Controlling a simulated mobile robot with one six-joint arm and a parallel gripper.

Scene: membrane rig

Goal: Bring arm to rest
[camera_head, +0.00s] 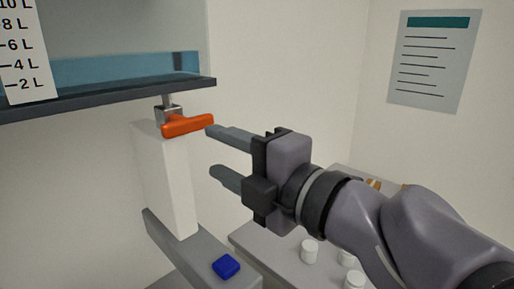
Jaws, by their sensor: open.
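My gripper (220,152) is in the middle of the picture, its two grey fingers apart and pointing left, with nothing between them. The arm reaches in from the lower right. An orange valve handle (188,125) sits under the tank, on a metal fitting (168,112). The upper fingertip is close to the right end of the handle; I cannot tell whether they touch. A tall white block (168,185) stands below the valve on a grey ledge (190,252).
A tank (125,68) with blue liquid and a litre scale (22,60) hangs at upper left. A blue block (226,266) lies on the ledge. Several white jars (310,251) stand on a grey table (270,250) below my arm. A notice (434,60) hangs on the wall.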

